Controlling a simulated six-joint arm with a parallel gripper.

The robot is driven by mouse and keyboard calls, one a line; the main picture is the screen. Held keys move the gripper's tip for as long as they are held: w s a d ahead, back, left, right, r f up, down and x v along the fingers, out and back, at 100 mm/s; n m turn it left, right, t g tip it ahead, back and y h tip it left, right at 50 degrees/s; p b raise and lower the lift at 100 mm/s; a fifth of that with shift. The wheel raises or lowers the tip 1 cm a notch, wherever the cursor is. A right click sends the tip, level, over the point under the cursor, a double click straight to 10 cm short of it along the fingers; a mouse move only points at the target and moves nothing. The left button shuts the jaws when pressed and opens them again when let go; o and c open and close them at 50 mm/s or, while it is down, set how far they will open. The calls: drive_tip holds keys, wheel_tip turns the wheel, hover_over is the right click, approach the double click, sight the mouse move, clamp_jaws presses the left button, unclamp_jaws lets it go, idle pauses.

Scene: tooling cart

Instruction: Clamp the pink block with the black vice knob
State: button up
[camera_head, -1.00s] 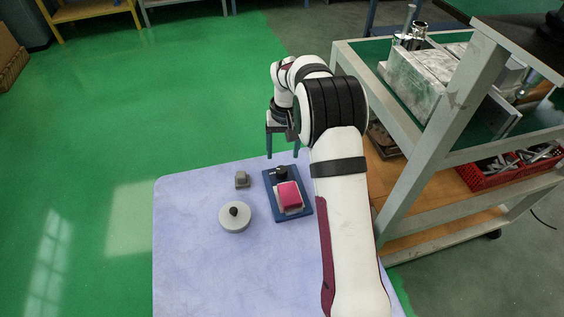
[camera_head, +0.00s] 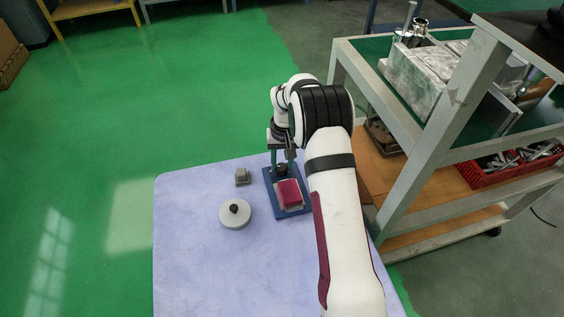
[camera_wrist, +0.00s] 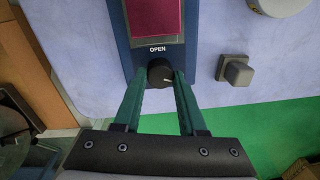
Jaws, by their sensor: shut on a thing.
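The blue vice (camera_head: 297,208) lies on the light tabletop, with the pink block (camera_head: 289,193) on its pale bed. In the wrist view the pink block (camera_wrist: 155,16) is cut off by the top edge. The black vice knob (camera_wrist: 160,72) sits at the vice's near end there, below the word OPEN. My gripper (camera_wrist: 161,76) has its two green fingers on either side of the knob and is shut on it. In the head view my gripper (camera_head: 282,166) reaches down onto the knob (camera_head: 281,170) at the vice's far end.
A grey round disc with a black knob (camera_head: 235,214) stands left of the vice. A small grey block (camera_head: 242,177) sits behind it. The tabletop (camera_head: 190,270) is clear at the front left. A metal cart (camera_head: 400,215) with shelves stands close on the right.

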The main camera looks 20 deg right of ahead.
sight(284, 166)
clamp_jaws()
drive_tip(key=shift+m, duration=0.9)
drive_tip(key=o, duration=1)
unclamp_jaws()
drive_tip(key=shift+o, duration=0.2)
wheel_tip(284, 166, up, 16)
drive_tip(key=shift+d, duration=0.3)
drive_tip(key=shift+s+f, duration=0.1)
